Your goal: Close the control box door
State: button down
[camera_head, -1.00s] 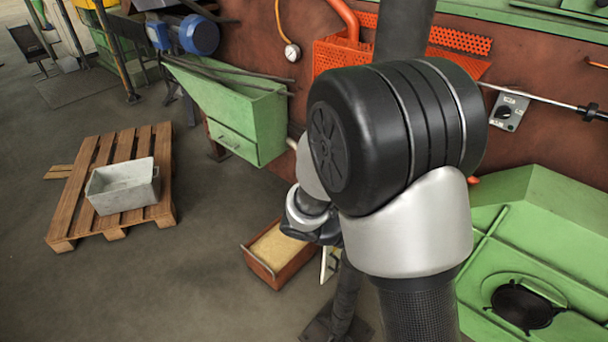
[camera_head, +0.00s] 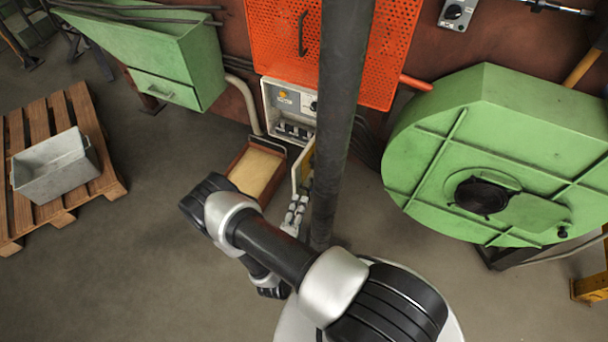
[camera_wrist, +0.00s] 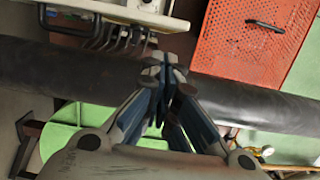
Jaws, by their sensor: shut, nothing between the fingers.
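The control box (camera_head: 270,106) is a pale box low on the wall, in the head view, with switches and dark connectors inside. Its door (camera_head: 304,168) stands open, swung out toward me and seen nearly edge-on, just left of the dark vertical post. My gripper (camera_head: 297,212) is below and beside the door's lower end; contact cannot be told. In the wrist view my gripper's fingers (camera_wrist: 165,88) are together and empty in front of the post (camera_wrist: 70,75). A cream panel (camera_wrist: 115,10) with cables below it shows at the top edge there; whether it is box or door is unclear.
The dark post (camera_head: 341,110) stands close right of the door. A tray of yellowish material (camera_head: 257,170) lies on the floor to its left. An orange mesh guard (camera_head: 285,40) hangs above the box. A green round housing (camera_head: 430,150) is at right.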

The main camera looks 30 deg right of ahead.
jog(key=b+x, duration=0.2)
jog(key=x, duration=0.7)
jog(key=shift+w+d, duration=0.2)
jog(key=shift+w, duration=0.15)
jog(key=shift+a+f, duration=0.15)
jog(key=shift+a, duration=0.05)
